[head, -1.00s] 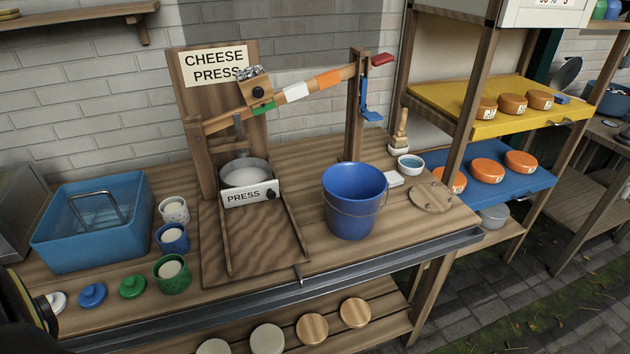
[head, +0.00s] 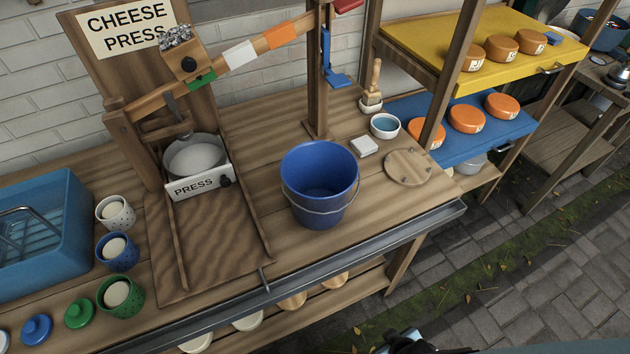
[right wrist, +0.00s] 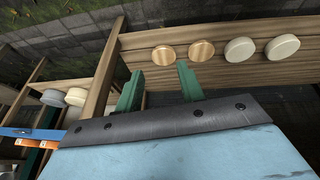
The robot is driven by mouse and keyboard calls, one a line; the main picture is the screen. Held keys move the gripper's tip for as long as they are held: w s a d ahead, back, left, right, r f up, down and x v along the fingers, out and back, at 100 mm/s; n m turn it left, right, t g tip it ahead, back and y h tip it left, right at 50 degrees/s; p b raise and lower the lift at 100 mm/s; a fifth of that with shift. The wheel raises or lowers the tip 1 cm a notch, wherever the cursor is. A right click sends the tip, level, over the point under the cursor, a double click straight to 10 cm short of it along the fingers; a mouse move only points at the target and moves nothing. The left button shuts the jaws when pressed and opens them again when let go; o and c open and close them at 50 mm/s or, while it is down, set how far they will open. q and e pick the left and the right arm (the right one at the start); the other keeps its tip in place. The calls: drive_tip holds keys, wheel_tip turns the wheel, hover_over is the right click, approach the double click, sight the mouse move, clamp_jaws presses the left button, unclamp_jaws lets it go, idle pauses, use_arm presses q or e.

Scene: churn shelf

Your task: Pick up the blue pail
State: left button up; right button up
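The blue pail (head: 320,188) stands upright on the wooden bench in the head view, right of the cheese press (head: 195,165). Its wire handle hangs down against its near side, and it looks empty inside. My right gripper (right wrist: 158,82) shows in the right wrist view with its two green fingers apart and nothing between them. It is away from the pail, which is not in that view. A dark part of my right arm shows at the bottom edge of the head view. My left gripper is not in view.
A metal gutter (head: 300,275) runs along the bench front. Behind and right of the pail are a white block (head: 364,147), a small bowl (head: 384,125), a brush (head: 372,88) and a round wooden board (head: 408,167). A blue basin (head: 45,235) is at left.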

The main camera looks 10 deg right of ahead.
drive_tip(key=w+a+r+n+t+p, duration=0.1)
drive_tip(key=w+a+r, duration=0.1)
drive_tip(key=w+r, duration=0.3)
drive_tip(key=w+a+r+t+p, duration=0.1)
drive_tip(key=w+r, duration=0.2)
drive_tip(key=r, duration=0.5)
drive_tip(key=n+t+y+p, duration=0.4)
drive_tip(key=n+t+y, duration=0.1)
drive_tip(key=t, duration=0.1)
approach(295, 191)
drive_tip(key=shift+x, duration=5.9)
drive_tip(key=shift+c, duration=0.4)
clamp_jaws()
